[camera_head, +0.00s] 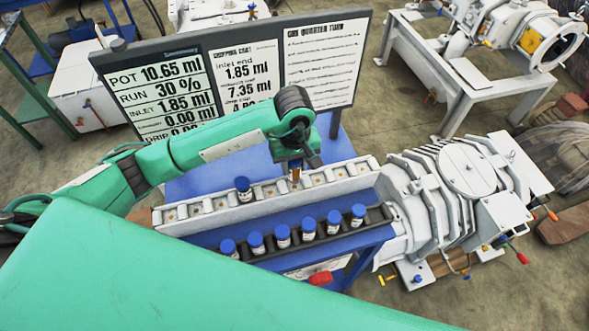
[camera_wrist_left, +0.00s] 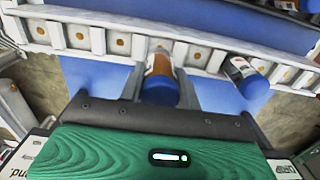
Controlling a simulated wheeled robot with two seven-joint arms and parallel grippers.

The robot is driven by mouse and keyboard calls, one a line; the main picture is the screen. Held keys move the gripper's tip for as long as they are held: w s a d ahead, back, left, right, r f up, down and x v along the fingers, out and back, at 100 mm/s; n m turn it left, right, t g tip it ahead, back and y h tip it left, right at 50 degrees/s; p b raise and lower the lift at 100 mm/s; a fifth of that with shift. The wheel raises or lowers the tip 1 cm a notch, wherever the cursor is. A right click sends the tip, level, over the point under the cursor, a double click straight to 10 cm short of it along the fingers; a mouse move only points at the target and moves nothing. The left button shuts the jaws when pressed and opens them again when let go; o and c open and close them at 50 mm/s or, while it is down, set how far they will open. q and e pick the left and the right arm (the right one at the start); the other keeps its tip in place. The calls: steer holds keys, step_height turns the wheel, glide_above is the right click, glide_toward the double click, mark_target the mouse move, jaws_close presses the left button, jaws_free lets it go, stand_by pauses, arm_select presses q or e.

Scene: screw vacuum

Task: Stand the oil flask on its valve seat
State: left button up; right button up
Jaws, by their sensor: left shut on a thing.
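My left gripper (camera_head: 296,163) is shut on an oil flask (camera_head: 296,176) over the white valve-seat rail (camera_head: 220,220). In the left wrist view this flask (camera_wrist_left: 160,88) shows a blue cap towards me, an orange-brown body and a pale label, between the fingers. Its far end is by the rail (camera_wrist_left: 205,55); I cannot tell whether it touches a seat. Another blue-capped flask (camera_head: 243,188) stands at the rail, left of my gripper in the head view; a flask (camera_wrist_left: 244,78) also shows right of the held one in the wrist view. My right gripper is not in view.
A dark rack (camera_head: 318,237) in front of the rail holds several blue-capped flasks. A large board (camera_head: 230,80) with readings stands behind. A white finned pump (camera_head: 450,195) adjoins the rail's right end. Several seats on the rail are empty.

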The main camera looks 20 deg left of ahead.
mark_target(295, 173)
arm_select(q)
step_height(295, 173, down, 4)
steer(key=shift+r+p, duration=0.15)
steer(key=shift+p, duration=0.4)
steer(key=shift+f, duration=0.25)
steer(key=o, duration=1)
steer(key=shift+r, duration=0.25)
step_height(295, 173, up, 10)
steer(key=b, duration=0.4)
steer(key=shift+r, duration=0.9)
steer(key=shift+f, duration=0.1)
